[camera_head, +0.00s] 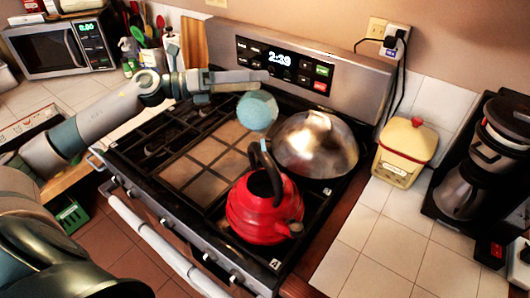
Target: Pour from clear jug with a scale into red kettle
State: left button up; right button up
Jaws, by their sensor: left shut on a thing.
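My left gripper (262,78) is over the stove, its arm coming in from the left. It is shut on a round, pale blue-grey thing (257,110) just below it, which I take to be the clear jug; no scale or spout can be made out on it. The red kettle (252,208) stands upright on the front right of the stove, with a black handle arching over its dark top and its spout toward the lower right. In the picture, the held thing is above the kettle's handle and apart from it. My right gripper is not in view.
A shiny domed pan or lid (316,145) sits behind the kettle on the stove (170,140). A yellow canister (405,152) and a coffee maker (480,165) stand on the right counter. A microwave (62,47) and utensils are at the back left. The stove's left side is clear.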

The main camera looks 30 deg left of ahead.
aim_at(249, 99)
pick_arm(q)
jog(key=shift+s+d+r+m+p, duration=0.15)
jog(key=shift+s+d+r+m, duration=0.1)
jog(key=shift+r+m, duration=0.35)
jog(key=shift+s+d+r+m+p, duration=0.2)
jog(key=shift+r+m, duration=0.2)
jog(key=shift+r, duration=0.3)
dwell(1.9)
jog(key=shift+w+a+f, duration=0.1)
jog(key=shift+a+f, duration=0.05)
jog(key=shift+f, duration=0.25)
jog(key=f+n, duration=0.1)
jog(key=f+n+b, duration=0.1)
jog(key=w+a+f+n, duration=0.1)
jog(key=shift+w+f, duration=0.1)
jog(key=shift+f, duration=0.05)
jog(key=shift+w+a+n+p, duration=0.35)
jog(key=shift+n+p, duration=0.1)
jog(key=shift+n, duration=0.25)
jog(key=f, duration=0.1)
jog(key=f+n+b, duration=0.1)
jog(key=w+f, duration=0.1)
jog(key=shift+a+b, duration=0.4)
jog(key=shift+w+a+f+n, duration=0.15)
jog(key=shift+f+n, duration=0.25)
jog(key=shift+f, duration=0.15)
jog(key=shift+w+a+f, duration=0.1)
jog(key=shift+w+f, duration=0.05)
